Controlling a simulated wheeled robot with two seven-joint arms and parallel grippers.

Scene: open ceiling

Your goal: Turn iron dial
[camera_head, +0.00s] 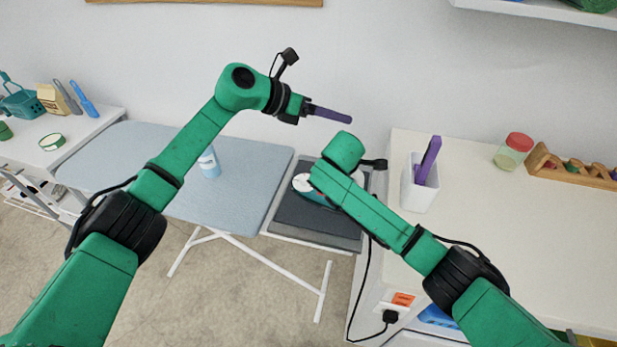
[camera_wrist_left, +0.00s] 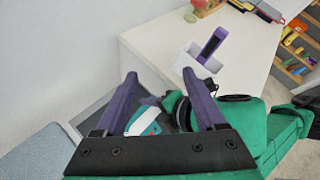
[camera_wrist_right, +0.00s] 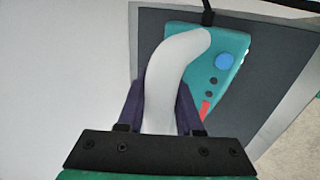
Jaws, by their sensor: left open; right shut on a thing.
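The iron (camera_head: 303,184), teal and white, rests on the dark grey pad (camera_head: 290,215) at the right end of the ironing board. In the right wrist view its white handle (camera_wrist_right: 170,75) lies between the fingers of my right gripper (camera_wrist_right: 162,90), which is shut on it. A round blue dial (camera_wrist_right: 224,61) shows on the teal body (camera_wrist_right: 235,45), right of the handle. My left gripper (camera_head: 330,113) is open and empty, raised above and behind the iron. The left wrist view shows part of the iron (camera_wrist_left: 143,122) beyond its fingers. My right arm hides much of the iron in the head view.
The blue ironing board (camera_head: 120,150) holds a spray bottle (camera_head: 209,164) left of the iron. A white counter (camera_head: 480,220) on the right bears a white cup (camera_head: 418,190) with a purple item and a red-lidded jar (camera_head: 514,152). The wall is close behind.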

